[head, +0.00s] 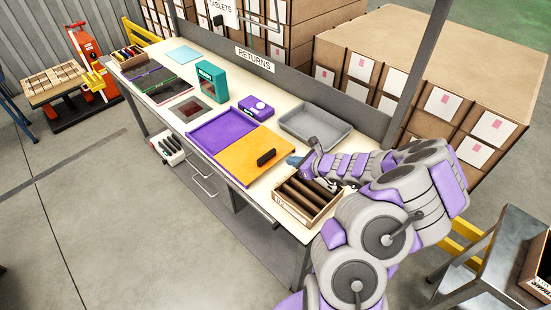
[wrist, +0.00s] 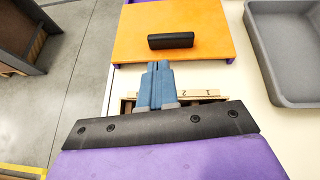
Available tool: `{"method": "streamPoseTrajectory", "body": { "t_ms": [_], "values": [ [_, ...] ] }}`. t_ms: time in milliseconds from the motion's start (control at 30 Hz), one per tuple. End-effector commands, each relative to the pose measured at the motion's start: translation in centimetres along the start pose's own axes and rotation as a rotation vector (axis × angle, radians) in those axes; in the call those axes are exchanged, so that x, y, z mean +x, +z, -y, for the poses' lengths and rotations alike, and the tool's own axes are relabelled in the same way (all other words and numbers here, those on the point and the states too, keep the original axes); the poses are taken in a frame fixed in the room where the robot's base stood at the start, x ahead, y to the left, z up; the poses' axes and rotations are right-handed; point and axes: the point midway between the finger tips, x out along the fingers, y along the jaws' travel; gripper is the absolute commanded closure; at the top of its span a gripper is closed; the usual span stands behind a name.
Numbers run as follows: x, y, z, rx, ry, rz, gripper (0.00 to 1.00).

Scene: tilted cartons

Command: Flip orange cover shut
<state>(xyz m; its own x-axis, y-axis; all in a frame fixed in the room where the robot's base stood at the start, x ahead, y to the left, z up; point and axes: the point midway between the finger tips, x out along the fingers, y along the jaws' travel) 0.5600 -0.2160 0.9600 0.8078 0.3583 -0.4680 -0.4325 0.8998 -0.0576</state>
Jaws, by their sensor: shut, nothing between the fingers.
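The orange cover (head: 248,154) lies flat on the table, adjoining the purple tray (head: 218,128) on its left. A black handle (head: 266,157) stands on the cover, towards its right end. The cover (wrist: 205,30) and its handle (wrist: 171,41) also show in the wrist view, with bits of purple at the cover's near corners. My gripper (head: 294,160) is just right of the cover in the head view. In the wrist view my gripper (wrist: 158,66) has its blue fingers together and empty, pointing at the handle with a gap between.
A wooden crate with dark rolls (head: 305,198) stands under my wrist at the table's near end. A grey bin (head: 316,129) is behind the cover. A purple box (head: 256,107) and teal frame (head: 211,82) stand further left. Large cartons (head: 440,75) rise behind the table.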

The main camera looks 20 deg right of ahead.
Motion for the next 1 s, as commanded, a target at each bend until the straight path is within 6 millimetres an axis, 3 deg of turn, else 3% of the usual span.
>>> {"method": "streamPoseTrajectory", "body": {
  "t_ms": [33, 133, 600, 767, 1000],
  "values": [
    [-0.1, -1.6, 0.7, 0.043, -0.023, -0.016, 1.00],
    [-0.3, -3.2, 1.2, 0.092, -0.053, -0.036, 1.00],
    [-0.1, -3.7, 1.7, 0.105, -0.057, -0.038, 1.00],
    [1.4, -3.8, 1.6, 0.104, -0.054, -0.038, 1.00],
    [5.2, -3.8, 1.5, 0.097, -0.056, -0.040, 1.00]
  ]
}}
